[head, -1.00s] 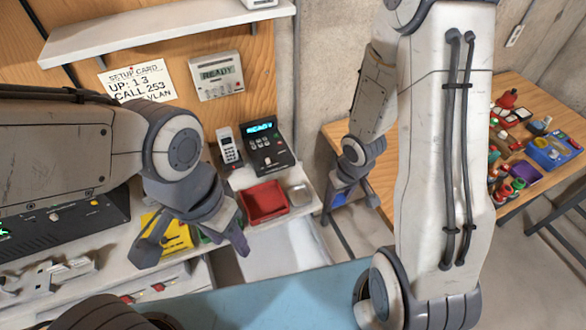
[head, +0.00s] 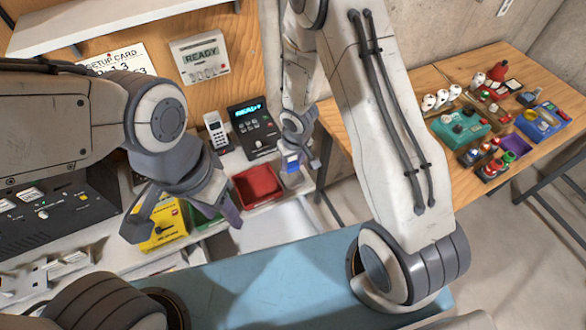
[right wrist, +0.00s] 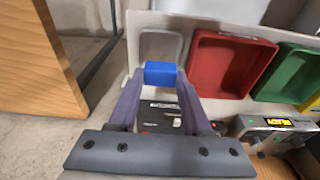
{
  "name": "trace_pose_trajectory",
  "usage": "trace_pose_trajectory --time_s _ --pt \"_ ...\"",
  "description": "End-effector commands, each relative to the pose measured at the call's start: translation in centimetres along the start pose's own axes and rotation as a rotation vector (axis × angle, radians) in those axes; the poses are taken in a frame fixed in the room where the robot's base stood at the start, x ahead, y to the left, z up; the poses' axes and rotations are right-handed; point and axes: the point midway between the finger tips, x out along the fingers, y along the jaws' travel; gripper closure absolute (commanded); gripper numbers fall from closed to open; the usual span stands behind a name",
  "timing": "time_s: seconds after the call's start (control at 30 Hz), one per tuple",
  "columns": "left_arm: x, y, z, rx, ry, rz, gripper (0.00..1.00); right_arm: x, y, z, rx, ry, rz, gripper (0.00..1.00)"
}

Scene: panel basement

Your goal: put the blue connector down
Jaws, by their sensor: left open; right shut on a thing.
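The blue connector (head: 292,161) is held between the fingers of my right gripper (head: 295,164), which is shut on it. In the right wrist view the blue connector (right wrist: 160,73) shows at the fingertips of the right gripper (right wrist: 160,82), just in front of the small grey tray (right wrist: 163,46) in the picture. I cannot tell its height above the bench. In the head view the right gripper partly hides the grey tray. My left gripper (head: 185,222) is open and empty, in front of a yellow box (head: 166,222).
A red tray (head: 257,184) and a green tray (head: 205,217) lie on the bench beside the grey tray. A handset (head: 216,131) and a black keypad device (head: 253,128) stand behind. A wooden table (head: 450,78) at right holds a teal box (head: 460,127) and a purple tray (head: 515,145).

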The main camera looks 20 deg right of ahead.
Motion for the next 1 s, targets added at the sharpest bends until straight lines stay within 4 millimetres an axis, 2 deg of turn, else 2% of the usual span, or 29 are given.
trace_pose_trajectory --time_s 0.1,0.27,0.57,1.0 --pt "1.9 -0.1 0.1 0.001 0.0 0.0 0.5 1.9 0.1 0.4 0.003 -0.001 0.0 1.0" --pt "3.9 -0.3 0.2 0.003 0.0 0.0 0.5 3.8 0.2 0.7 0.002 -0.001 0.0 1.0" --pt "3.8 -0.3 0.2 0.003 0.0 0.0 0.5 3.7 0.2 0.7 0.002 -0.001 0.0 1.0" --pt "5.0 -0.4 0.3 0.001 0.0 0.0 0.5 5.0 0.2 0.9 0.002 -0.001 0.0 1.0"
